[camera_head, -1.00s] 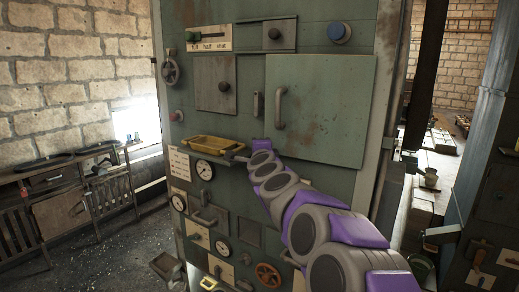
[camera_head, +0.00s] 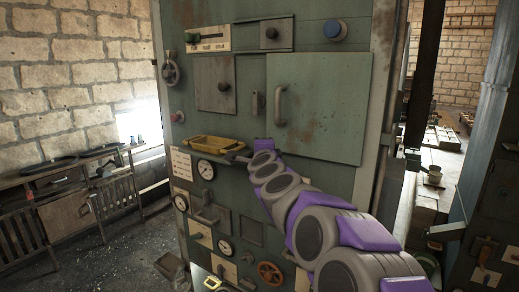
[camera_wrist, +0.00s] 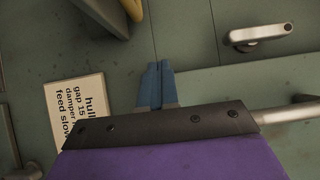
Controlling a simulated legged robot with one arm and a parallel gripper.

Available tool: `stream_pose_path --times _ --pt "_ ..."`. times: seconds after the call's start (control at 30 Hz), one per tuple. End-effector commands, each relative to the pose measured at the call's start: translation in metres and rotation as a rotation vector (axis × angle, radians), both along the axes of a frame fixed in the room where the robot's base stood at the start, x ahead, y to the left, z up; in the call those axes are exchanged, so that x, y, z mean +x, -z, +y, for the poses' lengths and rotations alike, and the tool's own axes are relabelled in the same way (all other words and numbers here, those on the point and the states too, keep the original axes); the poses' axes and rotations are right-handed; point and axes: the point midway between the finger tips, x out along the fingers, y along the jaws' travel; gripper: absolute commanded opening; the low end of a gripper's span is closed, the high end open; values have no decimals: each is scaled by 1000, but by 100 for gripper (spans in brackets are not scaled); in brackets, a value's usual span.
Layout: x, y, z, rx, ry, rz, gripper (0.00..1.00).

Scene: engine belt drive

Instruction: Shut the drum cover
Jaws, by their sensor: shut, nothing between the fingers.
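A large green hinged-looking panel with a curved grey handle, which I take for the drum cover (camera_head: 335,105), is on the upper right of the machine front in the head view. It looks roughly flush there; I cannot tell whether it is slightly ajar. My gripper (camera_head: 238,158) is low on the machine front, below and left of this panel, beside the yellow tray. In the wrist view my gripper's blue fingers (camera_wrist: 156,84) lie side by side, shut and empty, in front of the green surface. A metal handle (camera_wrist: 258,35) shows up and right of them, apart from them.
The yellow tray (camera_head: 212,144) juts out just left of my gripper. A printed label (camera_wrist: 76,112) lies left of the fingers in the wrist view. Gauges (camera_head: 206,170), a handwheel (camera_head: 269,273) and several knobs and handles crowd the machine front. Open floor lies at left.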

Motion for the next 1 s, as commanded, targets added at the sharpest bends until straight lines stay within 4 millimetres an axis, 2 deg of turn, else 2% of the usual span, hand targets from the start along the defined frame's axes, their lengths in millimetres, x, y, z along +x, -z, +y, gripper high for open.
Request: stream_pose_path --times 0.17,0.4,0.67,0.77,0.87,1.0 --pt "-31 3 23 -5 -7 2 0" --pt "-67 1 32 4 -6 2 0" --pt "-86 6 51 -20 -22 5 0" --pt "-98 26 58 -93 -88 20 0" --pt "-124 61 63 -233 -209 49 0" --pt "-181 140 57 -488 -415 140 0"
